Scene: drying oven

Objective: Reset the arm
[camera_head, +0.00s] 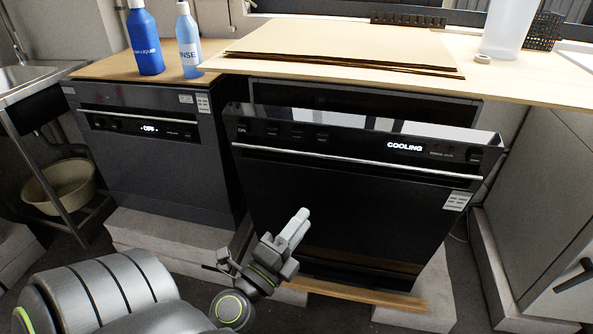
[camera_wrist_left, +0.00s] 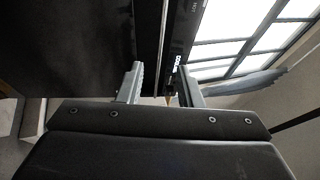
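My left gripper (camera_head: 298,226) is in front of the right black appliance (camera_head: 335,205), over the lower part of its door, with no object in it. In the left wrist view its two fingers (camera_wrist_left: 160,88) stand apart, with a gap between them. The appliance's display reads "COOLING", and its door leans forward at the top, a little open. A silver handle bar runs across the door. In the wrist view the door's edge and display (camera_wrist_left: 176,62) show beyond the fingers. I cannot tell whether the gripper touches the door. My right gripper is not in view.
A second black appliance (camera_head: 155,150) at the left reads "OFF" and is closed. Two blue bottles (camera_head: 145,40) stand on the wooden counter above it. Brown flat sheets (camera_head: 340,45) lie on the counter (camera_head: 510,88). A basin (camera_head: 62,183) sits under the sink. A grey cabinet (camera_head: 545,200) borders the right.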

